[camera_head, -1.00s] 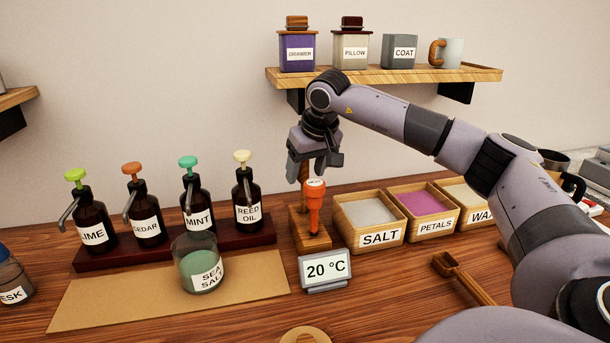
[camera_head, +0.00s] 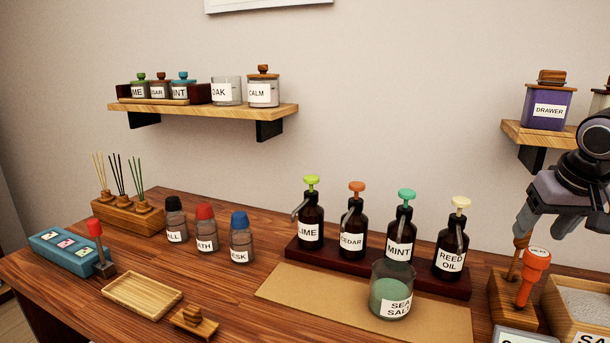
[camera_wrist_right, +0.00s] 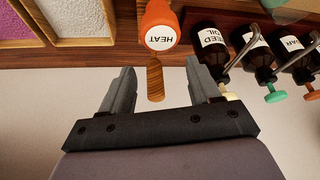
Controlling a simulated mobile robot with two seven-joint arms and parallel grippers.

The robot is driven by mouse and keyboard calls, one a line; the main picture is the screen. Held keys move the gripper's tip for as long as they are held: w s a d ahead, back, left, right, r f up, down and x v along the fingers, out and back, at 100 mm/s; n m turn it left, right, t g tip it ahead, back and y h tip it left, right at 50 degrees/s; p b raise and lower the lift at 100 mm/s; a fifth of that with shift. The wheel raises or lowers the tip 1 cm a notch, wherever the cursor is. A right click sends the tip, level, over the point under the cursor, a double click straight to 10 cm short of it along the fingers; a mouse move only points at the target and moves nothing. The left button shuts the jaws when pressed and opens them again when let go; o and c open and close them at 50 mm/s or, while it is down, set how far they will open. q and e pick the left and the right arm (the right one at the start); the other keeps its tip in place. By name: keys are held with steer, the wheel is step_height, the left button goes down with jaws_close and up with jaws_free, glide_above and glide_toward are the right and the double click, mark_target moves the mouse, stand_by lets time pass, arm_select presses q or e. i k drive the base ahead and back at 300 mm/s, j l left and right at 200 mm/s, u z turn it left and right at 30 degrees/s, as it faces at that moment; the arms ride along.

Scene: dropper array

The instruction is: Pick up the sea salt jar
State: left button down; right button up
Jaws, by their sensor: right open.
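The sea salt jar (camera_head: 390,290) is a clear glass jar with green contents and a white label. It stands upright on the tan mat (camera_head: 330,308), in front of the mint and reed oil bottles. My right gripper (camera_head: 548,232) is at the right of the head view, above the orange heat tool and well to the right of the jar. In the right wrist view its two fingers (camera_wrist_right: 158,88) are apart with nothing held between them. The wooden handle tip and orange heat cap (camera_wrist_right: 158,24) show beyond them. My left gripper is not in view.
Pump bottles (camera_head: 401,230) stand on a dark red rack behind the jar. The orange heat tool (camera_head: 533,275) stands in a wooden block to the right. Small capped bottles (camera_head: 206,230) and a wooden tray (camera_head: 143,296) are to the left. The mat left of the jar is clear.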

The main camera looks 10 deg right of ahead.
mark_target(391, 280)
steer(key=k+j, duration=0.65)
steer(key=j, duration=0.25)
